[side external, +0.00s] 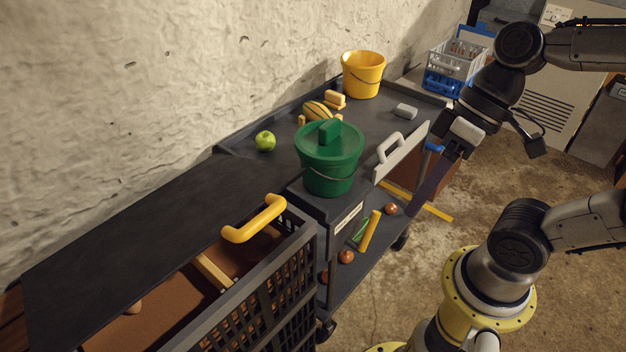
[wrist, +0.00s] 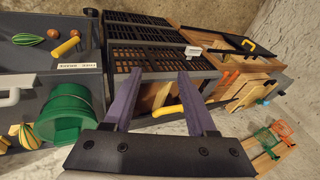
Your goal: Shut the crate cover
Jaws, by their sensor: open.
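The dark slatted crate (side external: 272,297) stands at the lower front in the side view, with its brown inside partly exposed. A flat dark panel, seemingly the crate cover (side external: 130,218), lies behind and partly over the opening. A thick yellow handle (side external: 255,220) shows at the panel's right front edge; I cannot tell exactly how it joins. My gripper (side external: 428,190) is to the right of the cart, pointing down, apart from the crate and handle. In the wrist view its purple fingers (wrist: 158,92) are spread, with a yellow bar (wrist: 168,111) seen beyond and between them, not gripped.
A lidded green bucket (side external: 330,165) stands on the dark cart between my gripper and the crate. A white cart handle (side external: 389,155) rises beside it. A yellow bucket (side external: 363,75), green apple (side external: 265,141) and striped gourd (side external: 317,110) sit further back.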

